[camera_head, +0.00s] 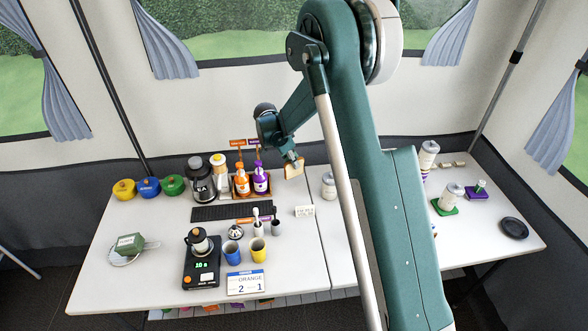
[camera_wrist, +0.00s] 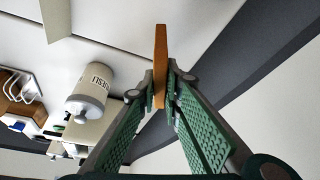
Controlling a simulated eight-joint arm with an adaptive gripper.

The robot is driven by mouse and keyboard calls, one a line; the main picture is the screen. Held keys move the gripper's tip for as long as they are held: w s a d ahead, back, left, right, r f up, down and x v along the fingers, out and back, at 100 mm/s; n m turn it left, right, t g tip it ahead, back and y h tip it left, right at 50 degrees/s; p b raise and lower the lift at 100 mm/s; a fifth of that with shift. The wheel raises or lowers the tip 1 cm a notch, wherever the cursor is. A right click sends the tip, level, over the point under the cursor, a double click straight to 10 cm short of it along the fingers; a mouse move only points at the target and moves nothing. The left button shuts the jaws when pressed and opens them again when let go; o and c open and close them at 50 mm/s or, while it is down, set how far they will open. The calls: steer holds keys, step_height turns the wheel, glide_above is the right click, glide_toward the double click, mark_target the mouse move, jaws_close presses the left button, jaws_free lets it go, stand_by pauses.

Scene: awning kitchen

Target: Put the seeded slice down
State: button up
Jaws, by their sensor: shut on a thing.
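The seeded slice (camera_head: 293,169) is a tan bread slice with a brown edge, held upright in my gripper (camera_head: 291,158) over the back middle of the white table. In the wrist view the slice (camera_wrist: 160,62) shows edge-on between the green fingers of my gripper (camera_wrist: 167,90). The fingers are shut on it. It appears raised above the table, with nothing touching its far end. Its seeds are too small to make out.
A white canister (camera_wrist: 90,88) stands near the gripper. A condiment caddy with orange (camera_head: 240,181) and purple bottles (camera_head: 261,180) is left of the slice. A black mat (camera_head: 217,213) and scale (camera_head: 201,275) lie left.

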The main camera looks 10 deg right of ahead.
mark_target(294, 176)
steer(key=shift+f, duration=1.7)
steer(key=shift+f+b, duration=0.2)
steer(key=shift+b, duration=0.15)
steer(key=o, duration=0.7)
steer(key=shift+r, duration=0.2)
steer(key=p+v, duration=0.1)
steer(key=v, duration=1.1)
steer(key=shift+a, duration=0.1)
steer(key=shift+s, duration=0.1)
